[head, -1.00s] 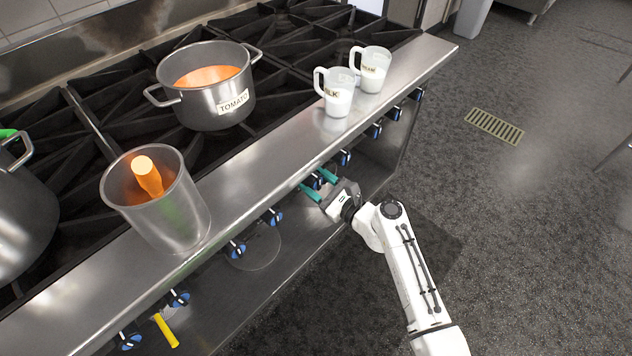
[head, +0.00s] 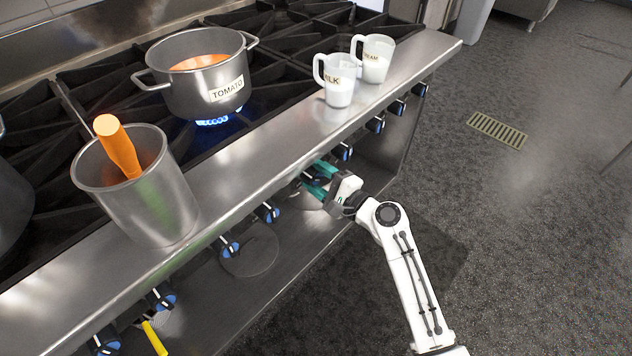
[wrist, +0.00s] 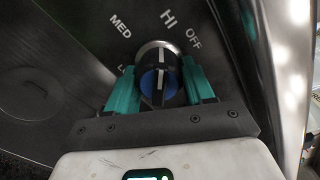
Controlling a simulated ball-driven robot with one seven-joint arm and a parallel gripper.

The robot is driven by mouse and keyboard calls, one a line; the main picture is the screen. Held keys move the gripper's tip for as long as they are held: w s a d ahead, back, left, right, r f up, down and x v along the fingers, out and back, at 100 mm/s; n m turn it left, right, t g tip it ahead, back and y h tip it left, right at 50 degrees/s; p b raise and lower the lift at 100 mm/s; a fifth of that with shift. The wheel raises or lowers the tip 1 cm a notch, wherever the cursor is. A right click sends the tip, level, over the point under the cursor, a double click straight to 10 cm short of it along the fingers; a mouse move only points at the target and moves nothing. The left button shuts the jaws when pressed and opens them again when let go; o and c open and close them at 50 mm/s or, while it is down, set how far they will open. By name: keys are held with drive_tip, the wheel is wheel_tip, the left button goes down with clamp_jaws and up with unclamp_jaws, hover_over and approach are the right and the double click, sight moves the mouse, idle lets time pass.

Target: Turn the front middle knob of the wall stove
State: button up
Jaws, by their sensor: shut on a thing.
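The stove (head: 300,145) stands along the left with a row of black and blue knobs on its front panel. My gripper (head: 321,180) is at a knob near the middle of that row. In the wrist view, my gripper's teal fingers (wrist: 160,90) stand on both sides of the knob (wrist: 158,80) and are shut on it. The white line on the knob points up, toward HI, with OFF to its right and MED to its left. A blue flame (head: 213,122) burns under the pot marked TOMATO (head: 205,85).
A metal container (head: 150,205) with an orange-handled tool (head: 118,148) stands on the front ledge. Two jugs, milk (head: 338,90) and cream (head: 375,62), stand farther along it. A yellow handle (head: 154,338) shows below the ledge.

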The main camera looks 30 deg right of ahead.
drive_tip(key=n+b, duration=0.1)
drive_tip(key=n, duration=0.1)
drive_tip(key=n+b, duration=0.1)
drive_tip(key=b, duration=0.1)
drive_tip(key=n+b, duration=0.1)
drive_tip(key=n, duration=0.1)
drive_tip(key=shift+d+f+n, duration=0.15)
drive_tip(key=shift+f+n, duration=0.15)
drive_tip(key=n+b, duration=0.5)
drive_tip(key=shift+r, duration=0.1)
drive_tip(key=n+b, duration=0.4)
drive_tip(key=n, duration=0.1)
drive_tip(key=shift+r+n+b, duration=0.15)
drive_tip(key=shift+n+b, duration=0.2)
drive_tip(key=shift+n, duration=0.05)
drive_tip(key=n+b, duration=0.2)
drive_tip(key=n, duration=0.1)
drive_tip(key=n+b, duration=0.1)
drive_tip(key=shift+r, duration=0.25)
drive_tip(key=shift+r+n+b, duration=0.1)
drive_tip(key=shift+n+b, duration=0.35)
drive_tip(key=shift+n, duration=0.25)
drive_tip(key=shift+r, duration=0.15)
drive_tip(key=o, duration=0.7)
drive_tip(key=shift+o, duration=1.4)
drive_tip(key=shift+a, duration=0.2)
drive_tip(key=shift+s, duration=0.1)
